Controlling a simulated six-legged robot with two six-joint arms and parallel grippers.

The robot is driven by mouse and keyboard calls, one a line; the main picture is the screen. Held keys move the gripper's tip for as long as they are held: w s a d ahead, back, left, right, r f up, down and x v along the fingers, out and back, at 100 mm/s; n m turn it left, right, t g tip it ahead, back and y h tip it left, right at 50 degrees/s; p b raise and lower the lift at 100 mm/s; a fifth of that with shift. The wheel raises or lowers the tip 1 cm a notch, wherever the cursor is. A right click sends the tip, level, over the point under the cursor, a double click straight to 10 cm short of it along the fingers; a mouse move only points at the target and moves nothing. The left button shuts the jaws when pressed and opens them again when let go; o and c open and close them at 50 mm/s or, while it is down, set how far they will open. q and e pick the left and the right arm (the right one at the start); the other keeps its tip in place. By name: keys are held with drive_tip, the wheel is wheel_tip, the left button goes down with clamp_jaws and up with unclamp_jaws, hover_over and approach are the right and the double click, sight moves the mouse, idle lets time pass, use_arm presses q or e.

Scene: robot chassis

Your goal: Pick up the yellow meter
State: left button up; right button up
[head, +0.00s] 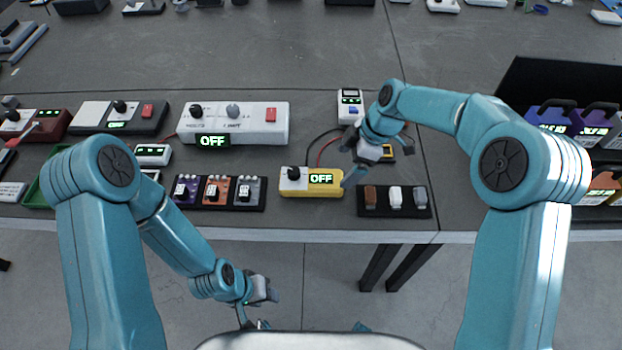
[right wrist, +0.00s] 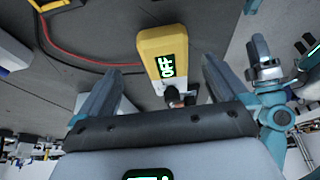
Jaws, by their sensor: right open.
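The yellow meter (head: 297,188) lies near the table's front edge in the head view, with a black knob, a white section and a green "OFF" display. My right gripper (head: 349,160) is open and empty, just right of the meter. In the right wrist view the meter (right wrist: 153,44) shows beyond and between the open fingers, apart from both; its knob end points toward the gripper. My left gripper (head: 258,298) hangs low in front of the table, away from the meter; its jaw state is unclear.
A red and a black cable run behind the meter. Left of it is a black strip of small modules (head: 249,193); right is a switch block (head: 413,201). A white power unit (head: 252,116) stands behind. A black rack (head: 533,85) stands at right.

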sight(334, 179)
drive_tip(key=shift+s+a+f, duration=0.15)
drive_tip(key=shift+a+f, duration=0.05)
drive_tip(key=shift+f, duration=0.5)
drive_tip(key=x, duration=0.2)
drive_tip(key=p+x, duration=0.1)
drive_tip(key=x, duration=0.1)
drive_tip(key=shift+s+a+f, duration=0.2)
drive_tip(key=shift+a, duration=0.2)
drive_tip(key=shift+f, duration=0.35)
drive_tip(key=c, duration=1.2)
drive_tip(key=shift+a+r+b, duration=0.1)
drive_tip(key=shift+r+b, duration=0.2)
drive_tip(key=shift+r, duration=9.8)
drive_tip(key=shift+f, duration=0.1)
